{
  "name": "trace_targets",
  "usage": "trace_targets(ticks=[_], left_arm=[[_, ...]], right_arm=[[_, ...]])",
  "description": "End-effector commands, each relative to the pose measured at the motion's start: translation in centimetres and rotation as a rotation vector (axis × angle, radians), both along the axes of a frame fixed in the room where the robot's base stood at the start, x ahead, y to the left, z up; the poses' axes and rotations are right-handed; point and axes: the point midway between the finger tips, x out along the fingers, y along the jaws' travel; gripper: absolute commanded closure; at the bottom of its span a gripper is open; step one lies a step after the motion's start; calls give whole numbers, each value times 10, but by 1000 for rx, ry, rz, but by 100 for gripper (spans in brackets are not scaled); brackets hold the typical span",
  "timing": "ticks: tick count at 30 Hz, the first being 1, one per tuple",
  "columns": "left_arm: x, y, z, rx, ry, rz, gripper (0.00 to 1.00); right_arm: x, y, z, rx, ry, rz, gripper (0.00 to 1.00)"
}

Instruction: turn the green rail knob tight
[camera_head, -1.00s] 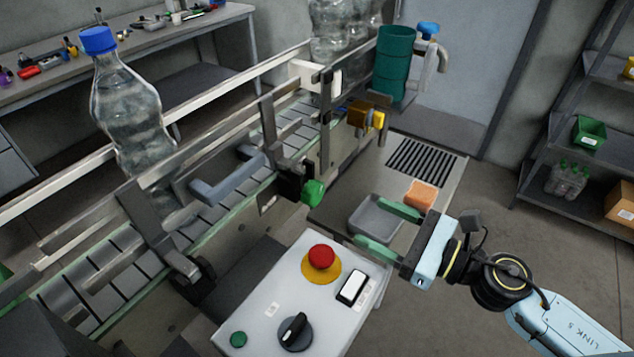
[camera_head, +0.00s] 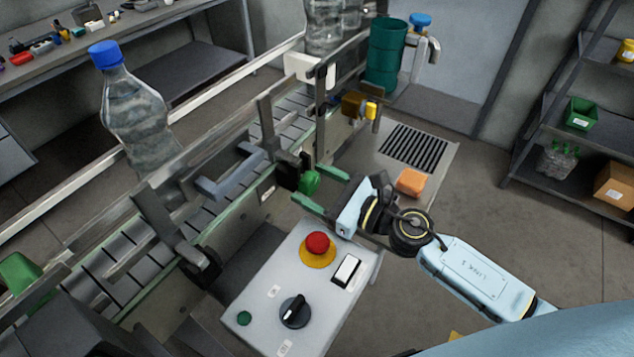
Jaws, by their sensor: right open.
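The green rail knob (camera_head: 309,182) sits on the side of the conveyor rail, near the middle of the view. My right gripper (camera_head: 325,188) has green fingers and comes in from the right. Its fingers are apart, one at the far side and one at the near side, with their tips close to the knob. I cannot tell whether either finger touches the knob. My left gripper is not in view.
The control box (camera_head: 291,290) with a red stop button (camera_head: 317,243) and black dial (camera_head: 295,311) stands just below the gripper. A bottle (camera_head: 134,112) stands on the conveyor. An orange sponge (camera_head: 411,182) lies right of the gripper. A yellow knob (camera_head: 370,110) sits farther along the rail.

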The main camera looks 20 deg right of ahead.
Motion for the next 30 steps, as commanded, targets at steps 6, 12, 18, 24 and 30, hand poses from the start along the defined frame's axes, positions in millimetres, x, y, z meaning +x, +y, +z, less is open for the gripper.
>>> trace_targets(ticks=[6,12,18,24,30], left_arm=[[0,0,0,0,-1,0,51],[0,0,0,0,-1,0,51],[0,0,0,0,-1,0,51],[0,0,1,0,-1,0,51],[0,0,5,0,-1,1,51]], right_arm=[[0,0,0,0,0,0,42],[0,0,0,0,0,0,68],[0,0,0,2,1,0,80],[0,0,0,31,25,1,80],[0,0,1,117,91,1,80]])
